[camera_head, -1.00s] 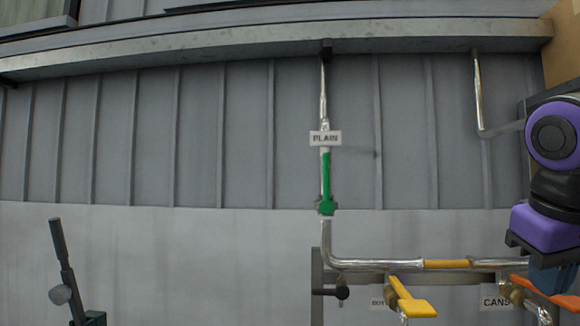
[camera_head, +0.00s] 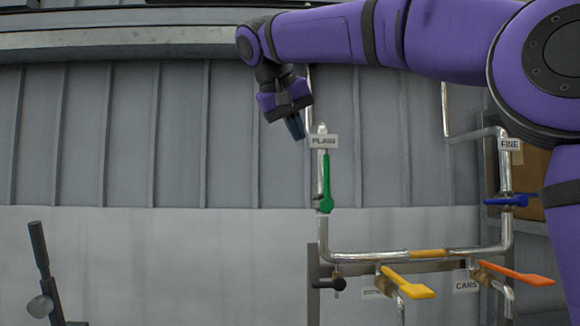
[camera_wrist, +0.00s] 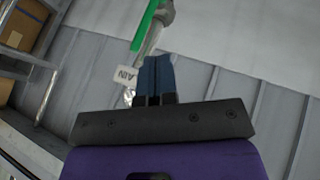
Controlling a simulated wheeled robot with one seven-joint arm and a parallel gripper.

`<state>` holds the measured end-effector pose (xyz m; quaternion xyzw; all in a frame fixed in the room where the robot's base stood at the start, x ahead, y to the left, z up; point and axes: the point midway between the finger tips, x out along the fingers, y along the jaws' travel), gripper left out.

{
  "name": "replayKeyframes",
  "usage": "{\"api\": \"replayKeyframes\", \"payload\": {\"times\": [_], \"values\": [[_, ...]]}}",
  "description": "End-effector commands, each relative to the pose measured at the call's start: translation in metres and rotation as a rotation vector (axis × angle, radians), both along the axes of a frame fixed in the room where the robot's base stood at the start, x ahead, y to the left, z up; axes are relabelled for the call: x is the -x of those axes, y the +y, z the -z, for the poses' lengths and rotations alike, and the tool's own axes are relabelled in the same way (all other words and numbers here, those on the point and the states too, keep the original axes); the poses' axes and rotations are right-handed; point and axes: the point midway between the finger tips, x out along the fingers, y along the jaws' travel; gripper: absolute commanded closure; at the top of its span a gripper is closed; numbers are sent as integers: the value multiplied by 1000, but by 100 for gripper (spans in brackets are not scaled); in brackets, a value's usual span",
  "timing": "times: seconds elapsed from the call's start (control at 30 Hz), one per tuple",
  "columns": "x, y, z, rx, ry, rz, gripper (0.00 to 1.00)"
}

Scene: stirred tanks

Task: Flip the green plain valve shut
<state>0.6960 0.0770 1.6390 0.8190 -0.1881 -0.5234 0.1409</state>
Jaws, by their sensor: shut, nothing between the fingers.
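The green valve handle (camera_head: 326,180) stands upright along the silver vertical pipe, with its pivot at the lower end. The PLAIN label (camera_head: 324,141) sits just above it. My gripper (camera_head: 298,132) is shut and empty, up and to the left of the handle beside the label. In the wrist view my shut blue fingers (camera_wrist: 155,62) point toward the pipe, with the green handle (camera_wrist: 146,24) beyond their tips and the label (camera_wrist: 126,76) at their left. I cannot tell the gap in depth.
A blue handle (camera_head: 508,201) lies level under the FINE label (camera_head: 509,144) at right. A yellow handle (camera_head: 408,283) and an orange handle (camera_head: 516,273) stick out below, near a black knob (camera_head: 330,284). The wall left of the green handle is clear.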

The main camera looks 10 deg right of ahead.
Motion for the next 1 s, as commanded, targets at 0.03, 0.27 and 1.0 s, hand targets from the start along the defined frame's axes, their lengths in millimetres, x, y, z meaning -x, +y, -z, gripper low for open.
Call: {"api": "replayKeyframes", "payload": {"times": [0.03,0.27,1.0], "values": [[-5,4,-3,-1,-3,9,100],[-12,10,-10,0,-14,37,100],[-31,-14,29,2,-12,40,100]]}}
